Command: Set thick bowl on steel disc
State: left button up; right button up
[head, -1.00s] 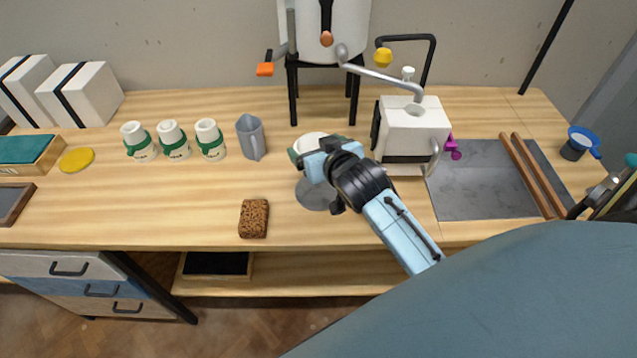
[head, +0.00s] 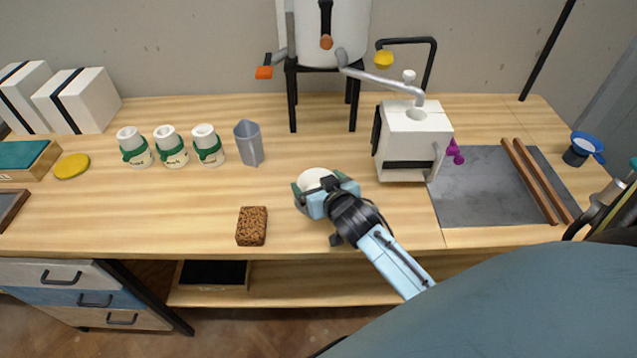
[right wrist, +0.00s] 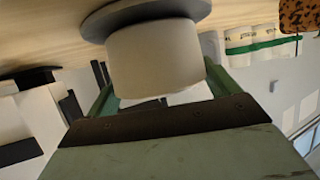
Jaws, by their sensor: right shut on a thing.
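The thick bowl (head: 314,179) is off-white and sits between the fingers of my right gripper (head: 322,188), over the middle of the table. In the right wrist view the bowl (right wrist: 155,60) looks like a thick pale cylinder, with the green fingers on both sides of it. The grey steel disc (right wrist: 195,8) shows right against the bowl's base there; I cannot tell whether they touch. In the head view the disc is almost wholly hidden under the bowl and gripper. My left gripper is not in view.
A brown sponge-like block (head: 252,226) lies front left of the gripper. A grey jug (head: 249,143) and green-banded white cups (head: 170,147) stand behind to the left. A white machine (head: 412,140) stands close on the right, beside a grey slab (head: 475,190).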

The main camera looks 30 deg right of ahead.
jog(key=o, duration=1)
jog(key=shift+f, duration=0.1)
jog(key=shift+c, duration=0.2)
jog(key=shift+r, duration=0.2)
jog(key=p+v, duration=0.1)
jog(key=v, duration=1.1)
jog(key=shift+p, duration=0.35)
